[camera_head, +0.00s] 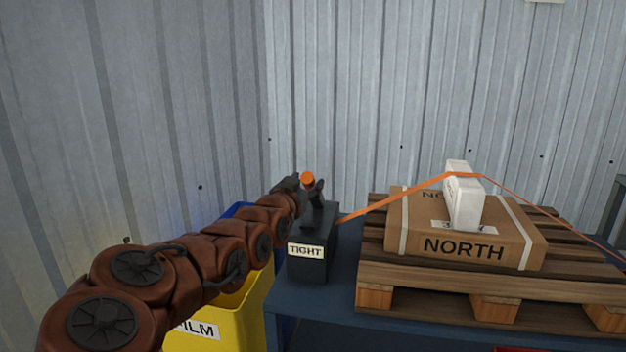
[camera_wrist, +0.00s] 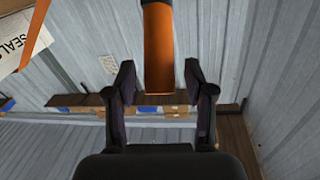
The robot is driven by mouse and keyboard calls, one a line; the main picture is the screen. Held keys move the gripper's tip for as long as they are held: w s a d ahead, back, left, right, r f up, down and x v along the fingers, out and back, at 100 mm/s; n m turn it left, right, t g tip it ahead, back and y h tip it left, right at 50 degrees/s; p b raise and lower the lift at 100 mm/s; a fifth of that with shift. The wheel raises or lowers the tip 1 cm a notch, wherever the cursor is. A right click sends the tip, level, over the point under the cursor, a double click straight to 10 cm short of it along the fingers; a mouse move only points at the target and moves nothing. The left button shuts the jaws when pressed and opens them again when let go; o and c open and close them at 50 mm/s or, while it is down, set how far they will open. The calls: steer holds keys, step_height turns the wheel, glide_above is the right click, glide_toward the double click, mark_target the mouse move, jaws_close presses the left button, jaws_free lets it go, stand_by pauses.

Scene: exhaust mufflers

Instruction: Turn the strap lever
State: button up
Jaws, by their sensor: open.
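The strap lever's orange grip (camera_head: 307,179) shows above a dark box (camera_head: 318,255) with a TIGHT label (camera_head: 305,251). In the wrist view the orange grip (camera_wrist: 158,45) comes down from the top edge, and its end lies between my fingertips in the picture. My gripper (camera_wrist: 160,80) is open, with a finger on each side of the grip and visible gaps. In the head view my gripper (camera_head: 314,190) is beside the orange grip and partly hides the lever. An orange strap (camera_head: 390,205) runs from the dark box to the carton.
A NORTH carton (camera_head: 465,247) with a white block (camera_head: 464,200) on top sits on a wooden pallet (camera_head: 480,285), right of the dark box. A yellow bin (camera_head: 225,315) and a blue bin (camera_head: 238,211) stand near my arm. Corrugated walls close off the back and left.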

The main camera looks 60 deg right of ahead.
steer(key=shift+b+x, duration=0.35)
steer(key=shift+x, duration=2.05)
steer(key=shift+f, duration=0.1)
steer(key=shift+c, duration=0.4)
jaws_close()
